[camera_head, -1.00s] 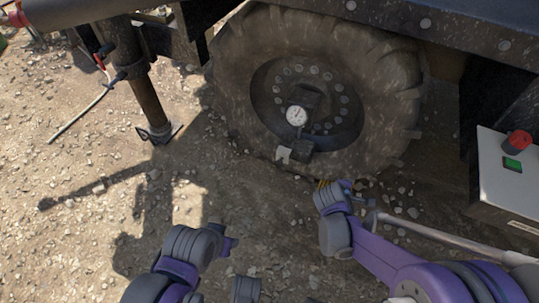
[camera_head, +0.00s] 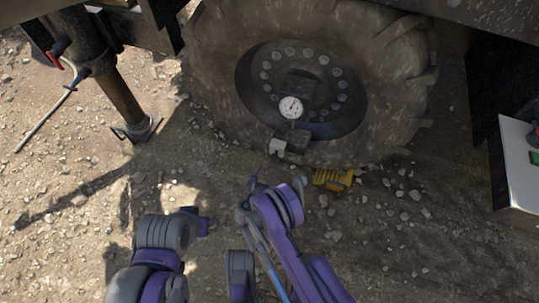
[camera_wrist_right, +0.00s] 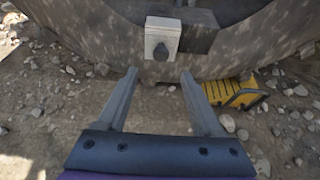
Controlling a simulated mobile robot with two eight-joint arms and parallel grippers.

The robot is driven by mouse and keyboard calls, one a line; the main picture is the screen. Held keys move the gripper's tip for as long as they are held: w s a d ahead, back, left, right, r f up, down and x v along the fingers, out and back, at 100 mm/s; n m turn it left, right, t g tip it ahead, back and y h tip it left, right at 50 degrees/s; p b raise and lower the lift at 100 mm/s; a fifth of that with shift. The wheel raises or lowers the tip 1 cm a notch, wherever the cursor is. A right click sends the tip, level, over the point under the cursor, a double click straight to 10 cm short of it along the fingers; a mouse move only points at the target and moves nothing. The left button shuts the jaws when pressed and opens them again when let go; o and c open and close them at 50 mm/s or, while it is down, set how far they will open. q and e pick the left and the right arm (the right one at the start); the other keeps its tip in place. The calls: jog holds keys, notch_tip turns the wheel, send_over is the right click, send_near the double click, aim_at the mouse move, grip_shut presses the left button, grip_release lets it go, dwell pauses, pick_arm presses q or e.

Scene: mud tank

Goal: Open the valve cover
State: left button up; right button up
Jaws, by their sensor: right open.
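The valve cover seems to be the small light metal piece (camera_head: 277,147) with a dark knob, low on the wheel hub below a round gauge (camera_head: 291,107). In the right wrist view this metal piece (camera_wrist_right: 162,36) is straight ahead, with its dark knob facing me. My right gripper (camera_head: 257,187) is just below and in front of it in the head view. In the right wrist view the right gripper (camera_wrist_right: 159,73) is open and empty, its fingertips below the knob and apart from it.
A yellow ribbed block (camera_head: 333,179) lies on the gravel right of my right gripper. A support leg (camera_head: 120,95) stands at left and a grey control box (camera_head: 520,165) at right.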

aim_at(274, 157)
jog(key=b+x, duration=0.2)
jog(key=x, duration=0.8)
jog(key=shift+w+d+f, duration=0.1)
jog(key=shift+c, duration=0.3)
grip_shut()
dwell(0.7)
jog(key=shift+d, duration=0.1)
